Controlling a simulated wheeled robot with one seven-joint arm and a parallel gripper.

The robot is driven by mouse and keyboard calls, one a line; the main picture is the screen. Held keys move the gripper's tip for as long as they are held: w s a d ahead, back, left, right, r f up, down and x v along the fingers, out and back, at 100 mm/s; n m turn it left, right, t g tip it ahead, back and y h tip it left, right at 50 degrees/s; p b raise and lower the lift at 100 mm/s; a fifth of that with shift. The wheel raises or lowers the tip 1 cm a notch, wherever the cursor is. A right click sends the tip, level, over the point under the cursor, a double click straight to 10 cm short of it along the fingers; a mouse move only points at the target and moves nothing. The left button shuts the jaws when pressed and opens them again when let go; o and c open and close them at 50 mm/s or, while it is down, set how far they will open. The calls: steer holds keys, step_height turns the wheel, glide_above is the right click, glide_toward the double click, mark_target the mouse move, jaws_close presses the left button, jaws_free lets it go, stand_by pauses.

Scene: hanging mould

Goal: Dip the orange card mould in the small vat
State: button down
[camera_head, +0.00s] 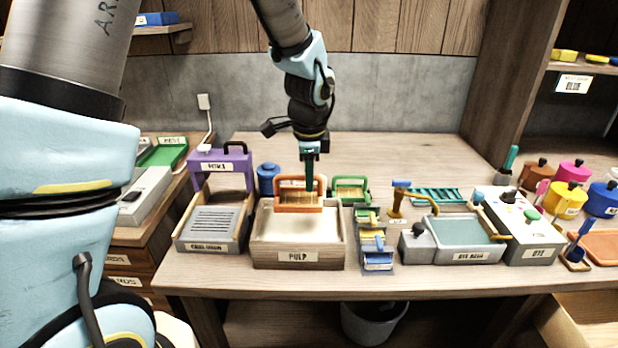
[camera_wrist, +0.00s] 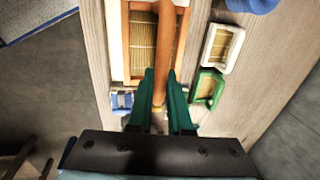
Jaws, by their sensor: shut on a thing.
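The orange card mould (camera_head: 299,208) hangs upright by its handle from my gripper (camera_head: 309,158), over the back part of the vat labelled PULP (camera_head: 262,222). The vat is a wooden box with pale pulp inside. In the wrist view, the green fingers of my gripper (camera_wrist: 160,82) are shut around the orange handle, and the orange frame (camera_wrist: 126,40) with its tan mesh shows beyond them. I cannot tell whether the mould's lower edge touches the pulp.
A purple-framed stand (camera_head: 222,160) is left of the vat, with a blue jar (camera_head: 268,178) behind. A green mould (camera_head: 350,190) lies behind right. A rack with blue and yellow pieces (camera_head: 376,262) and a dye basin (camera_head: 470,240) stand to the right. The back of the table is clear.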

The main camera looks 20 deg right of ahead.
mark_target(310, 199)
steer(key=shift+f+b, duration=3.95)
steer(key=shift+f, duration=1.75)
steer(key=shift+r, duration=0.1)
steer(key=shift+r+p, duration=3.6)
steer(key=shift+r, duration=0.55)
